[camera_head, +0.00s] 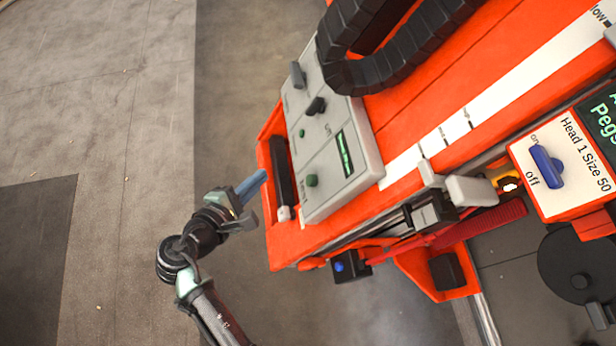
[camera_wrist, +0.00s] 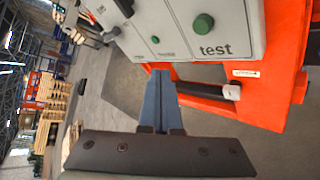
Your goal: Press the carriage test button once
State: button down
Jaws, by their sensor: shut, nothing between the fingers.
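The test button is a round green knob (camera_wrist: 204,23) with the word "test" printed below it in the wrist view, on a light grey control panel (camera_wrist: 228,42). In the head view the larger green button (camera_head: 311,180) on the panel (camera_head: 330,200) appears to be the same one. My gripper (camera_head: 263,175) has blue fingers, shut and empty, left of the panel in the head view and apart from the button. In the wrist view its fingertips (camera_wrist: 160,74) lie below and left of the button, pointing past the panel's edge.
A black handle bar (camera_head: 281,172) in an orange frame lies between my gripper and the panel. The panel also has a smaller green button (camera_head: 301,132), dark knobs (camera_head: 316,105) and a green display (camera_head: 344,154). Open floor (camera_head: 120,120) lies to the left.

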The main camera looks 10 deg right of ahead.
aim_at(308, 176)
jog(key=d+f+b, duration=0.2)
jog(key=d+f, duration=0.1)
jog(key=d, duration=0.4)
jog(key=shift+f, duration=0.4)
jog(key=shift+d, duration=0.2)
dwell(1.5)
jog(key=shift+d+f, duration=0.2)
jog(key=shift+d, duration=0.05)
jog(key=shift+d+f, duration=0.25)
jog(key=shift+d, duration=0.3)
dwell(0.9)
jog(key=shift+a, duration=0.1)
jog(key=shift+a+r+p, duration=0.4)
jog(key=shift+a+r, duration=0.05)
jog(key=shift+a, duration=0.35)
